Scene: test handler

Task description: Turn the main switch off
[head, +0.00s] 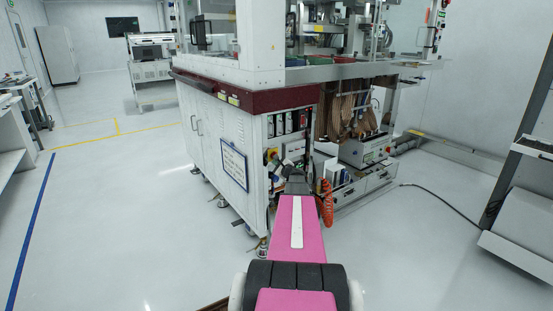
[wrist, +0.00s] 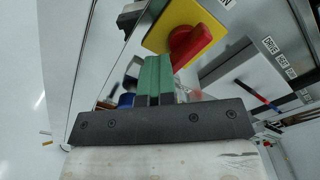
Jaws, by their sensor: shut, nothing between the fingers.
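The main switch is a red rotary knob (wrist: 190,45) on a yellow plate (wrist: 166,24) in the wrist view. The knob's grip lies slanted in the picture. The yellow plate also shows small in the head view (head: 270,154), on the end face of the white machine cabinet, partly covered by my arm's end. My gripper (wrist: 155,62) has green fingers, pressed together with nothing between them. The fingertips are just to the lower left of the knob, by the plate's lower edge. I cannot tell whether they touch the knob or plate.
A grey box (wrist: 245,75) with labels sits right of the switch in the wrist view. In the head view, an orange coiled hose (head: 327,203) hangs right of my arm, and brown cables (head: 345,112) hang behind. The floor at left (head: 110,220) is clear.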

